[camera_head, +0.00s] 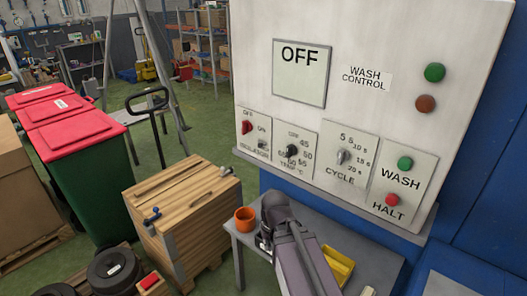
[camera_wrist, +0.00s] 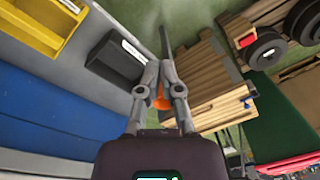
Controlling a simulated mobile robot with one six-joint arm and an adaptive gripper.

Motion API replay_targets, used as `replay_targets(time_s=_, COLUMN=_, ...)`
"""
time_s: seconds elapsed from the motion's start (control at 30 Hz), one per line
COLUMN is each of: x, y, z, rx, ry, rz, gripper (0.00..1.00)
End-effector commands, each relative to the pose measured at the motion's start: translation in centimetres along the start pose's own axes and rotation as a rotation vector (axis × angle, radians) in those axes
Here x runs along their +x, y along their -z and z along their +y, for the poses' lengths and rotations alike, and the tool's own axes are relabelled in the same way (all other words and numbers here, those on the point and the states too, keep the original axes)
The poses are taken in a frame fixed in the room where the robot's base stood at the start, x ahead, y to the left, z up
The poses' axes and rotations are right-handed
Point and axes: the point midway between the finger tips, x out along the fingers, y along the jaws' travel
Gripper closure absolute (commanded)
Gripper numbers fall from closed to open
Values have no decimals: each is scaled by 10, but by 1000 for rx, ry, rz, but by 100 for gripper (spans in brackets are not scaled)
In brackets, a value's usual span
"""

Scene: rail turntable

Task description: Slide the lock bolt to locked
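I cannot make out the lock bolt for certain in either view. The wash control panel (camera_head: 380,75) is upright at the right of the head view and its screen reads OFF. Its lower row has a red isolator knob (camera_head: 247,127), a temperature knob, a cycle knob (camera_head: 342,157), a green wash button and a red halt button. My gripper (camera_head: 266,232) is below the panel, over the grey bench, apart from the panel. In the wrist view my gripper (camera_wrist: 160,64) has its fingertips close together, with nothing seen held.
An orange cup (camera_head: 245,219) is on the grey bench (camera_head: 240,260) beside my gripper. A yellow bin (camera_head: 337,266) and, in the wrist view, a dark bin (camera_wrist: 118,58) are near. A wooden crate (camera_head: 185,215) stands left. Red-lidded green bins (camera_head: 85,165) are farther left.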

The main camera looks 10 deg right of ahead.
Motion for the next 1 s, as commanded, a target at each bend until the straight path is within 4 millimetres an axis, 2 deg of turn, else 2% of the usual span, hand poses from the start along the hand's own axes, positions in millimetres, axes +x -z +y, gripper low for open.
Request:
replay_targets(time_s=0.23, x=9, y=28, z=-15, rx=32, ry=181, rz=99, gripper=100)
replay_targets(time_s=0.47, x=6, y=61, z=-28, rx=86, ry=389, rz=228, gripper=100)
replay_targets(time_s=0.77, x=-12, y=105, z=-33, rx=191, ry=644, rz=406, gripper=100)
replay_targets(time_s=1.0, x=-34, y=139, z=-23, rx=301, ry=835, rz=553, gripper=100)
